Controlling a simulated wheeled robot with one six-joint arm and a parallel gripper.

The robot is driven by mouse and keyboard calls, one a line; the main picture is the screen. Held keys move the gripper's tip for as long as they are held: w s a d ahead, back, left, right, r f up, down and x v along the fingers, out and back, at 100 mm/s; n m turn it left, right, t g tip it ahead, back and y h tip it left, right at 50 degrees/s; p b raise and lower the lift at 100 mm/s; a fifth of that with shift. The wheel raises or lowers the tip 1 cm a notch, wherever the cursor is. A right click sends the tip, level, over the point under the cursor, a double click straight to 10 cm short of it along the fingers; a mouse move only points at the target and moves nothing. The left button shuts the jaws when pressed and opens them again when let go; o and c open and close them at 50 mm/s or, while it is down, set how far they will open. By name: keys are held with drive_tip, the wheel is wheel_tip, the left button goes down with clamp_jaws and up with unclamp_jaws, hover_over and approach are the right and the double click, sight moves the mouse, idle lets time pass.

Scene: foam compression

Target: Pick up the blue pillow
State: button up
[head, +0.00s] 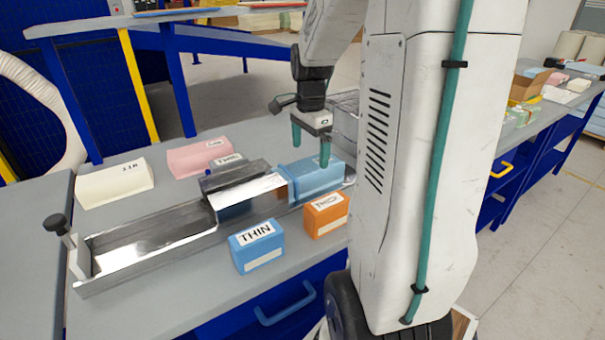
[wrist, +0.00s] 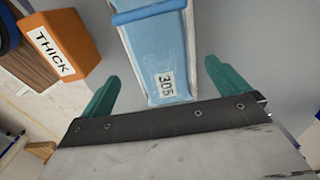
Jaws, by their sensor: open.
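The blue pillow (head: 315,178) is a wrapped foam block at the right end of the metal press channel on the table. In the wrist view the blue pillow (wrist: 158,55) carries a label reading 305. My gripper (head: 311,148) is above the pillow with its teal fingers apart. In the wrist view the fingers of my gripper (wrist: 160,88) stand to either side of the pillow's near end, with nothing held. Whether the fingers reach down past the pillow's top is hard to tell.
The metal press channel (head: 150,250) runs along the table. A blue THIN block (head: 257,246) and an orange THICK block (head: 326,215) stand in front. A cream foam (head: 115,184) and a pink foam (head: 203,156) lie behind. Bare table (head: 190,308) shows at the front.

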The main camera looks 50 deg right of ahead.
sight(308, 165)
drive_tip(key=f, duration=0.7)
drive_tip(key=shift+w+a+f, duration=0.1)
drive_tip(key=shift+a+f, duration=0.1)
drive_tip(key=shift+f, duration=0.05)
drive_tip(key=c, duration=0.9)
